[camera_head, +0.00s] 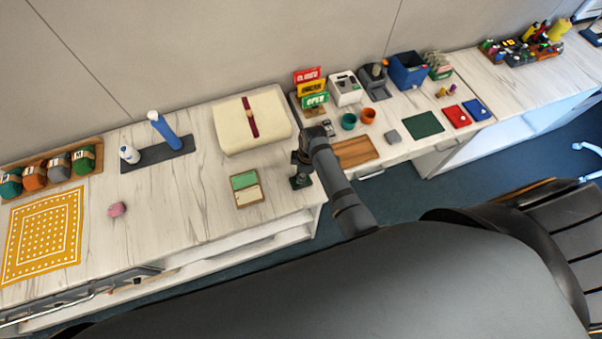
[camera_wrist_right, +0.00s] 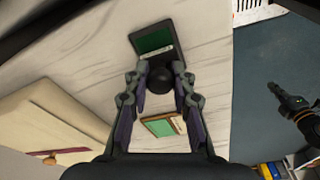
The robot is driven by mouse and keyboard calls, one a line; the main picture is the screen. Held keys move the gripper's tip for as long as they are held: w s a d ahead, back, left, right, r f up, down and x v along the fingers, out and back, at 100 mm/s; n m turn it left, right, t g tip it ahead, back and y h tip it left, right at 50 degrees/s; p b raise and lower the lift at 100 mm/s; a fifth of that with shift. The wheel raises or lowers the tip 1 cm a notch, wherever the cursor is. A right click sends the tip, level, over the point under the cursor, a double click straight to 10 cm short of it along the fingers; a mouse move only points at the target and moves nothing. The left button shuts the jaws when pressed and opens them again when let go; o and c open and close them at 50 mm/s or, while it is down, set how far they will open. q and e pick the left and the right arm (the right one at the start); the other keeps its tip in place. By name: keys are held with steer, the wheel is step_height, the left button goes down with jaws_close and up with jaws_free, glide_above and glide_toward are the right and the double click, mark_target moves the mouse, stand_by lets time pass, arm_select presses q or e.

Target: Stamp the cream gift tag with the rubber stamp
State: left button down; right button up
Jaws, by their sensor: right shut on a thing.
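My right gripper (camera_head: 302,160) is over the counter's front edge, to the right of a small wooden tray (camera_head: 235,205). In the right wrist view its fingers (camera_wrist_right: 160,82) are shut on the dark round knob (camera_wrist_right: 160,87) of the rubber stamp. Just past the knob lies a dark case with a green ink pad (camera_wrist_right: 153,40); I cannot tell whether the stamp touches it. The tray holds a green card (camera_head: 244,180) and the cream gift tag (camera_head: 247,196). My left gripper (camera_head: 150,271) is low at the left, by the counter's front edge; its jaws are unclear.
A cream box with a red band (camera_head: 270,133) stands behind the tray. A pink lump (camera_head: 117,210) and yellow patterned cloth (camera_head: 45,235) lie left. Small signs (camera_head: 312,90), cups (camera_head: 349,121) and a wooden board (camera_head: 355,152) are right.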

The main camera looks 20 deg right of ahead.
steer(key=shift+s, duration=0.1)
steer(key=shift+r, duration=3.45)
